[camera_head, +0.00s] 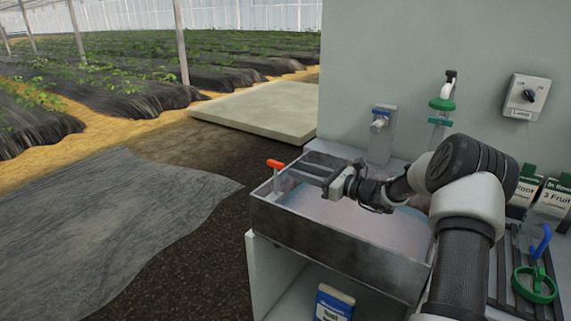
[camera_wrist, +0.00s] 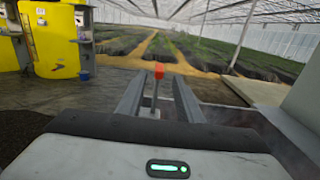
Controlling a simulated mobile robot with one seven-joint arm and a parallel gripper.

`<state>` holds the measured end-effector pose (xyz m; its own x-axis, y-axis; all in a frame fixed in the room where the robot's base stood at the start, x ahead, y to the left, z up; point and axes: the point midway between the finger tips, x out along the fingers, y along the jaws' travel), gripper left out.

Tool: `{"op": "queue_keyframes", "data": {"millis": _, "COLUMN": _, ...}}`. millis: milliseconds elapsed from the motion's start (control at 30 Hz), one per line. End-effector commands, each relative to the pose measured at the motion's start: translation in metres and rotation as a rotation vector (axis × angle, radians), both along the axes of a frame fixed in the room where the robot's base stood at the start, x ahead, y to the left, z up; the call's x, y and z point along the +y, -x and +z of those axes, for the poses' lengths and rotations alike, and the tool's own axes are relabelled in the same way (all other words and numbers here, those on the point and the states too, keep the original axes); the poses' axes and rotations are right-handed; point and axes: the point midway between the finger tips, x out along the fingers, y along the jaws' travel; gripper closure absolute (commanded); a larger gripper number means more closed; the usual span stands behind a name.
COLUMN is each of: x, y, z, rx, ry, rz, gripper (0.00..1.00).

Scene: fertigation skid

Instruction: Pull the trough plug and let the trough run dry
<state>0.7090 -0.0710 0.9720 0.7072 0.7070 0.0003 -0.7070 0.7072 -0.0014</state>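The steel trough (camera_head: 330,240) holds cloudy pinkish liquid (camera_head: 350,215) in the head view. My gripper (camera_head: 300,174) reaches over the trough from the right, fingers pointing toward the handle. In the wrist view my gripper (camera_wrist: 157,84) is open, and the orange handle (camera_wrist: 159,71) and its stem show between the two fingers, near the tips. I see no finger touching the stem. The stem's lower end and the drain are hidden.
A grey tap unit (camera_head: 381,130) and a green-collared valve (camera_head: 442,103) are on the wall behind the trough. A switch box (camera_head: 526,97) hangs at right. Open floor lies left.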

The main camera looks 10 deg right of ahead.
Motion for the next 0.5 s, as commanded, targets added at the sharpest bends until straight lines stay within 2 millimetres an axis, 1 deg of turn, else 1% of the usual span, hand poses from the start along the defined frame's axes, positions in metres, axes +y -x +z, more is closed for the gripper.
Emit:
{"op": "queue_keyframes", "data": {"millis": 33, "x": -0.011, "y": 0.009, "z": 0.001, "rx": 0.001, "ry": -0.001, "rz": -0.004, "gripper": 0.67}}
{"op": "queue_keyframes", "data": {"millis": 200, "x": -0.035, "y": 0.033, "z": 0.001, "rx": 0.001, "ry": -0.001, "rz": -0.004, "gripper": 0.67}}
{"op": "queue_keyframes", "data": {"millis": 333, "x": -0.046, "y": 0.045, "z": 0.001, "rx": 0.001, "ry": -0.001, "rz": -0.001, "gripper": 0.67}}
{"op": "queue_keyframes", "data": {"millis": 500, "x": -0.051, "y": 0.052, "z": 0.001, "rx": -0.001, "ry": -0.001, "rz": 0.000, "gripper": 0.67}}
